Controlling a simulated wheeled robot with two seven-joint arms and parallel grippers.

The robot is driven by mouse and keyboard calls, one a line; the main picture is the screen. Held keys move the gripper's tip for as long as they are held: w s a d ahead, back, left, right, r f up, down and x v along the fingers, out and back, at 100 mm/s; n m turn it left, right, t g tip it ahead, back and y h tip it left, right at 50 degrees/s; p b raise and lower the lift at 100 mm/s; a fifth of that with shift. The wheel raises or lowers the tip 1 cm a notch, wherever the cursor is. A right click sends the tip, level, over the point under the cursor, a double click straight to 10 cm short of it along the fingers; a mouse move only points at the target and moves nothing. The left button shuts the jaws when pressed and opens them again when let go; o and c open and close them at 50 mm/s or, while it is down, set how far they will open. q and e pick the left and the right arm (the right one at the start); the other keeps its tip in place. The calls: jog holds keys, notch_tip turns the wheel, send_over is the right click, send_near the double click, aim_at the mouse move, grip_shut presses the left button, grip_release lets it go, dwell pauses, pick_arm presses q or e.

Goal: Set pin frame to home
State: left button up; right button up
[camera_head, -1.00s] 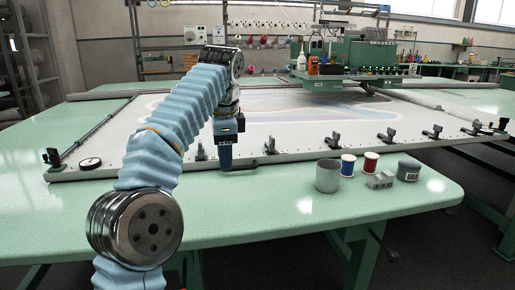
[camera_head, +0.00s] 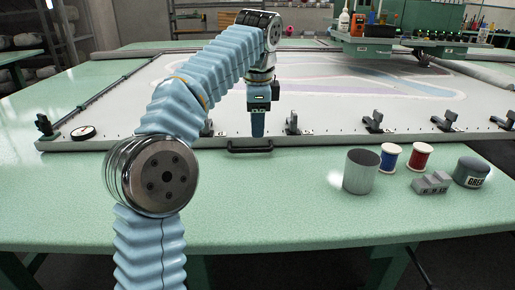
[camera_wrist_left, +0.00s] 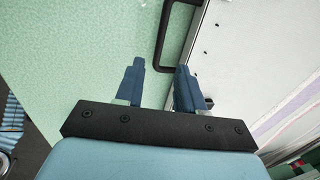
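The pin frame (camera_head: 345,138) is a wide white bed with black clamps along its near edge, lying on the green table. A black bar handle (camera_head: 250,149) is on its near edge. My left gripper (camera_head: 258,130) points down at that edge, just above or behind the handle in the head view. In the left wrist view my left gripper (camera_wrist_left: 158,80) is open, with its two blue fingers apart and nothing held. The handle (camera_wrist_left: 163,45) shows beyond the fingertips, roughly in line with the gap, beside the frame's edge (camera_wrist_left: 190,45). My right gripper is out of view.
On the table's near right stand a grey cup (camera_head: 361,172), a blue spool (camera_head: 391,157), a red spool (camera_head: 419,157), a grey block (camera_head: 431,183) and a dark tin (camera_head: 471,172). A round gauge (camera_head: 83,133) sits at the frame's left corner. The near left table is clear.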

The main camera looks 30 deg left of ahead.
aim_at(256, 150)
pick_arm(q)
jog(key=f, duration=0.2)
jog(key=f+b, duration=0.1)
jog(key=f, duration=0.3)
jog(key=shift+w+a+f+b, duration=0.15)
jog(key=shift+w+a+b, duration=0.2)
jog(key=shift+w, duration=0.05)
grip_shut()
